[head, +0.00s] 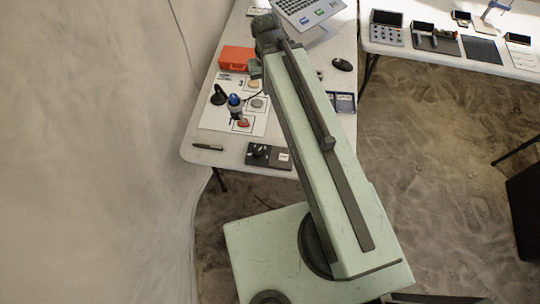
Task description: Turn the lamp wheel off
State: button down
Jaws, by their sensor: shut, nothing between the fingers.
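A small lamp with a blue head (234,100) and dark parts stands on the white table, over a white sheet. A flat black box (268,156) with a small dark raised part and a pale label lies near the table's front edge. I cannot tell for sure which part is the lamp wheel. My pale green arm reaches over the table. My dark gripper (256,70) is at its far end, beside the orange case and farther back than the lamp and black box. It looks shut and empty, though its fingertips are small here.
The white sheet (207,119) carries several small artifacts. An orange case (236,59), a laptop (298,9), a mouse (341,64) and a dark pen-like object (208,147) are on the table (226,162). A second table (400,48) with devices stands at right.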

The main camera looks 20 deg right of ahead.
aim_at(258, 151)
jog(key=k, duration=0.5)
jog(key=u, duration=0.65)
jog(key=k, duration=0.9)
jog(key=z, duration=0.25)
jog(key=i, duration=0.5)
jog(key=z, duration=0.05)
